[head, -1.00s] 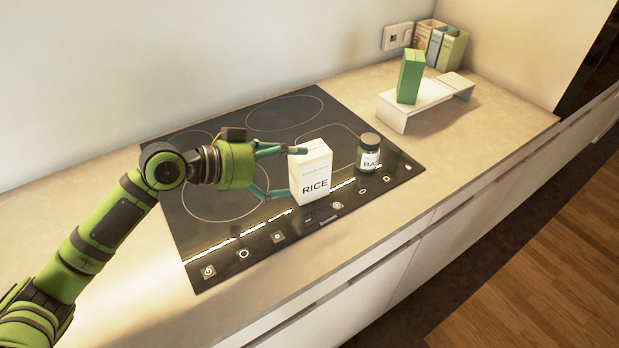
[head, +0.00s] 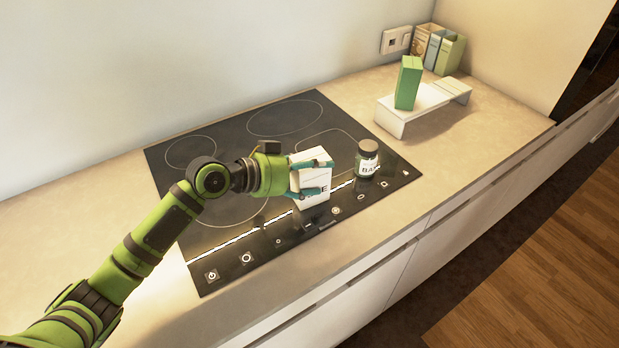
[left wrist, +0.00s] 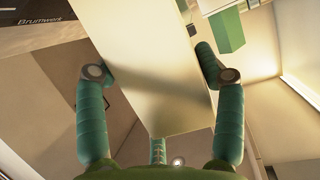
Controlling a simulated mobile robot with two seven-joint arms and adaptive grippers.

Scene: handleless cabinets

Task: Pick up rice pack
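The rice pack (head: 313,171) is a white upright box near the front of the black hob. In the head view my left gripper (head: 319,176) reaches it from the left, with teal fingers on both sides. One finger crosses the front and hides part of the RICE lettering. In the left wrist view the pack (left wrist: 150,60) stands between the fingers of my left gripper (left wrist: 157,72), which look closed against its sides. I cannot tell whether its base is clear of the hob. My right gripper is not in view.
A dark jar (head: 367,157) with a label stands just right of the pack. A green box (head: 408,84) stands on a low white shelf (head: 390,120) farther right. Several books or boxes (head: 440,50) stand in the back corner. The counter front right (head: 470,140) is clear.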

